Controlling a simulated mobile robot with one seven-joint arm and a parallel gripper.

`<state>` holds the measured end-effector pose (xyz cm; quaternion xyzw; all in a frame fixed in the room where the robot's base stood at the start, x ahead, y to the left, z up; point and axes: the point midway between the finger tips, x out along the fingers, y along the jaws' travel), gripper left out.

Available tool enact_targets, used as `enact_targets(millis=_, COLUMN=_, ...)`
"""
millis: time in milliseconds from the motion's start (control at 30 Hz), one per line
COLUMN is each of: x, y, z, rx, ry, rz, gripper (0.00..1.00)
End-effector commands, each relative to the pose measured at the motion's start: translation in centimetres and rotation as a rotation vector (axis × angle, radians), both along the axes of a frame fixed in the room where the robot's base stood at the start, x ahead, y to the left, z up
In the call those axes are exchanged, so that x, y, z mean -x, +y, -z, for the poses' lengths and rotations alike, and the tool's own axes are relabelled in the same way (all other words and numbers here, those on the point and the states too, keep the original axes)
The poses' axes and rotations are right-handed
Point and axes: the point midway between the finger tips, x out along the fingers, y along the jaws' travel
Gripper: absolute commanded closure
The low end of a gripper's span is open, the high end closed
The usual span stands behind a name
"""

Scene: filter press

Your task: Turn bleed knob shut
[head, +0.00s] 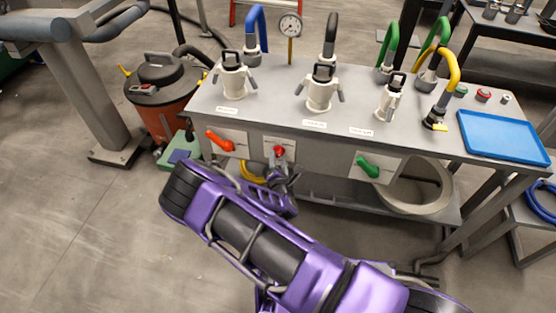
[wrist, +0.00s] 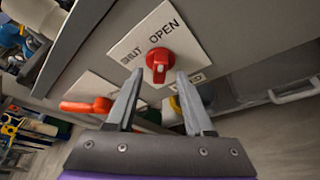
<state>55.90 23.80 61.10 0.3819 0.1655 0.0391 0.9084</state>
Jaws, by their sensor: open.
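The bleed knob is a small red knob with a pale pointer mark (wrist: 159,63) on a white plate lettered OPEN and SHUT in the wrist view. In the head view the red knob (head: 279,151) sits on the front panel of the bench, between an orange-red handle and a green handle. My gripper (wrist: 158,82) is open, with one finger at each side of the knob's lower part. I cannot tell whether the fingers touch it. In the head view my gripper (head: 283,175) is just below the knob, partly hidden by my purple arm.
The orange-red handle (head: 220,141) is left of the knob and the green handle (head: 368,167) is to the right. Capped canisters (head: 320,90) and hoses stand on the grey bench. A blue tray (head: 503,137) lies at its right end. An orange vacuum drum (head: 162,95) stands at left.

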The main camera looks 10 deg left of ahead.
Motion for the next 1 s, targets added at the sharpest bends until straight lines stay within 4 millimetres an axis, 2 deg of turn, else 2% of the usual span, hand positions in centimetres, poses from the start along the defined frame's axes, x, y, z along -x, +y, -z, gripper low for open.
enact_targets(millis=200, x=-1.6, y=0.4, z=0.5, rx=-0.001, ry=0.000, rz=0.000, gripper=0.47)
enact_targets(millis=467, x=-1.8, y=0.4, z=0.5, rx=-0.001, ry=0.000, rz=0.000, gripper=0.47)
enact_targets(millis=500, x=-1.8, y=0.4, z=0.5, rx=0.000, ry=0.000, rz=0.000, gripper=0.49)
enact_targets(millis=700, x=-1.8, y=0.4, z=0.5, rx=0.000, ry=0.000, rz=0.000, gripper=0.85)
enact_targets(millis=800, x=-1.8, y=0.4, z=0.5, rx=-0.001, ry=0.000, rz=0.000, gripper=1.00)
enact_targets(millis=1000, x=-1.8, y=0.4, z=0.5, rx=0.000, ry=0.000, rz=0.000, gripper=1.00)
